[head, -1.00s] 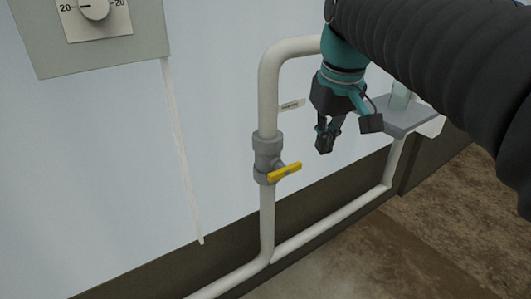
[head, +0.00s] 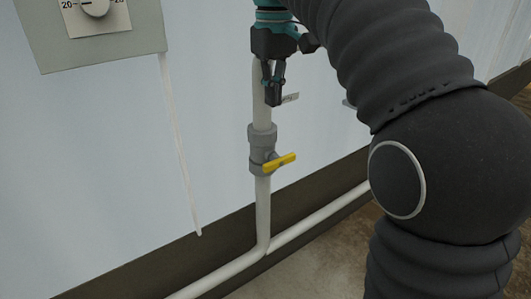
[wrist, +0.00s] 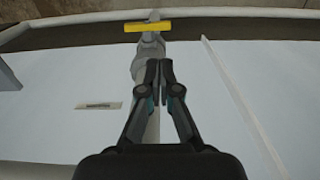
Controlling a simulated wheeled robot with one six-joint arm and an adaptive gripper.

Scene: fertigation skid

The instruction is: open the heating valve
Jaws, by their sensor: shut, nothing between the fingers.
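The heating valve is a grey body (head: 262,150) on a vertical white pipe (head: 263,205), with a yellow lever handle (head: 279,162) that sticks out to the right, across the pipe. In the wrist view the yellow handle (wrist: 148,26) lies crosswise at the top, beyond the fingertips. My gripper (head: 272,98) is above the valve, in front of the pipe, pointing down. It is shut and empty, and apart from the handle. In the wrist view the closed fingers (wrist: 166,66) hide part of the pipe and valve body. A small label (head: 290,98) sits beside the pipe; its text is too small to read.
A control panel with a dial (head: 95,8) is on the wall at upper left. A thin white strip (head: 182,150) runs down the wall left of the valve. A low white pipe (head: 310,227) runs along the wall base. The wall around the handle is clear.

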